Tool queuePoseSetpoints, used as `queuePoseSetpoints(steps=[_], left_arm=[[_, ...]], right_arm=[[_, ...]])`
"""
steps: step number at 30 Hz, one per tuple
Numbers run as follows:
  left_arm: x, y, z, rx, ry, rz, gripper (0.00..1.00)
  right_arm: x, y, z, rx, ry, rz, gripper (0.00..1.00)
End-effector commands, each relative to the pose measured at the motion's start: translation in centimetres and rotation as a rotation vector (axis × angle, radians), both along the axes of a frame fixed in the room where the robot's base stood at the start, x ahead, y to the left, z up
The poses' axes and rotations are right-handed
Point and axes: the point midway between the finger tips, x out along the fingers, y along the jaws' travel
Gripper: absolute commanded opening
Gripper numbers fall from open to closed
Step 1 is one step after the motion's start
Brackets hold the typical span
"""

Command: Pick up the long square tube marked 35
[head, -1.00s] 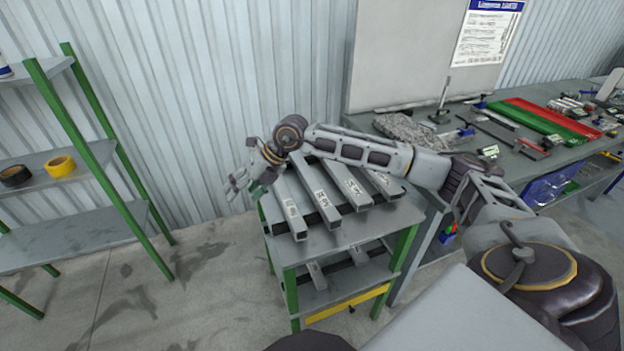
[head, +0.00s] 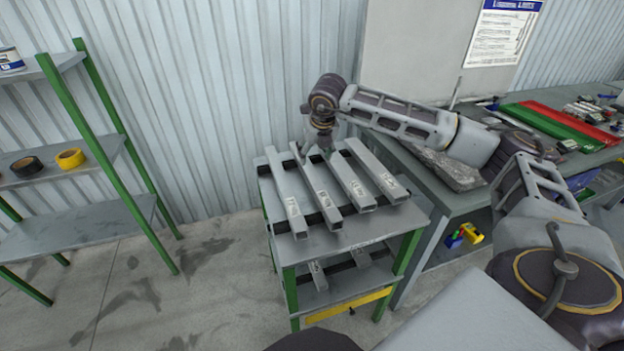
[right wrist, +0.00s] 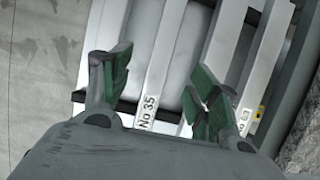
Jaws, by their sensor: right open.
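Several long grey square tubes lie side by side on the small green-legged table, across dark bars. In the right wrist view, the tube marked No 35 (right wrist: 150,98) runs between the two fingers, its label near the palm. In the head view it appears to be the second tube from the left (head: 316,187), though its label is too small to read there. My right gripper (head: 323,150) is open and points down over the far part of the tubes; its green-padded fingers (right wrist: 157,76) stand on either side of tube 35. I cannot tell its exact height. My left gripper is not in view.
Neighbouring tubes lie close by: one to the left (head: 286,190) and two to the right (head: 349,180), (head: 377,170). The table (head: 345,237) has a lower shelf with more tubes. A cluttered workbench (head: 590,160) stands right, a shelf rack (head: 75,225) left.

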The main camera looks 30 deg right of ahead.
Motion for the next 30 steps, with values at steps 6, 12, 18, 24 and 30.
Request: queuePoseSetpoints(steps=[6,12,18,24,30], left_arm=[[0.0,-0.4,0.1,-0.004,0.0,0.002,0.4],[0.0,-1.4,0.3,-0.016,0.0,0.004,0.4],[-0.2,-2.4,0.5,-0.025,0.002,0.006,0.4],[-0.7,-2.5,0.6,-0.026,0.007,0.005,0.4],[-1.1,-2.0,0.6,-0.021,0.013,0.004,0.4]], right_arm=[[0.4,-0.1,-1.0,0.0,0.003,0.0,0.61],[1.2,-0.3,-3.2,0.001,0.003,0.001,0.61],[2.2,-0.6,-5.6,0.0,0.002,0.0,0.61],[3.0,-0.7,-7.4,0.002,0.001,0.001,0.61],[3.2,-0.8,-8.0,0.001,0.0,0.001,0.61]])
